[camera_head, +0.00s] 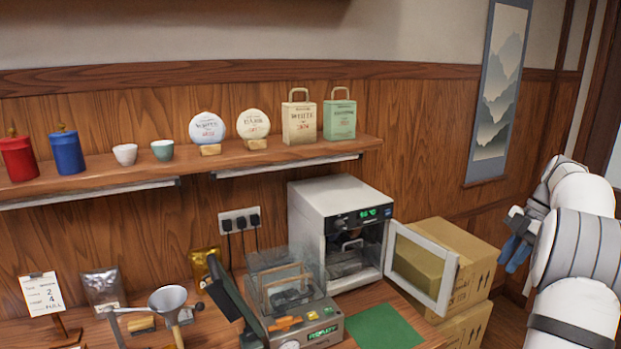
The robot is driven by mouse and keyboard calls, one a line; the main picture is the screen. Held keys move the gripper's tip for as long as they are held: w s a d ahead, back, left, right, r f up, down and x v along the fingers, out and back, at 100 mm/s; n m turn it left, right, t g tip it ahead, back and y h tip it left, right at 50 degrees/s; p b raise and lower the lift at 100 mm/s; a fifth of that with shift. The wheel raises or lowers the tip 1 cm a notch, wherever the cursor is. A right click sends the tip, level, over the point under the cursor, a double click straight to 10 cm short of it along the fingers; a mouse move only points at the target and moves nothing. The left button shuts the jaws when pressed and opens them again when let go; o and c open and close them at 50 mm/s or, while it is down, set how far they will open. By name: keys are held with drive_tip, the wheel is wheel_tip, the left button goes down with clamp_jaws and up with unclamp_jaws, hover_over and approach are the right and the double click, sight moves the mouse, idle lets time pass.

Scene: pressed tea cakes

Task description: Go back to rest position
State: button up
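My arm comes in at the right edge, in white and grey links. My gripper (515,254) hangs off it, pointing down and left, with blue finger parts. It is in front of the wall to the right of the oven-like machine and the cardboard boxes, apart from both. I see nothing held in it, but the fingers are small and partly overlap, so their gap is unclear. The white machine (325,198) stands on the counter with its door (422,262) open to the right. A dark thing is visible inside it.
A press-like device (318,332) with a clear cover and a green mat (385,328) are on the counter. Cardboard boxes (478,262) are stacked right of the door. A wall shelf (100,180) holds canisters, cups, round cakes and bags. A funnel (168,299) stands front left.

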drive_tip(key=s+a+f+m+h+b, duration=0.1)
drive_tip(key=s+a+f+m+b, duration=0.2)
drive_tip(key=a, duration=0.7)
drive_tip(key=s+a+m+h+b, duration=0.25)
drive_tip(key=a+m, duration=0.35)
drive_tip(key=a, duration=0.4)
drive_tip(key=s+a+f+m+t+b, duration=0.1)
drive_tip(key=s+a+f+m+b, duration=0.1)
drive_tip(key=s+a+f+m, duration=0.2)
drive_tip(key=s+a+f+m+t+b, duration=0.1)
drive_tip(key=s+a+f+m, duration=0.4)
drive_tip(key=s, duration=0.8)
drive_tip(key=a+f+h+b, duration=0.1)
drive_tip(key=a+f, duration=0.2)
drive_tip(key=f, duration=0.1)
drive_tip(key=shift+a+f+t, duration=0.15)
drive_tip(key=shift+a+t, duration=0.05)
drive_tip(key=shift+t, duration=0.2)
drive_tip(key=shift+s+d, duration=0.1)
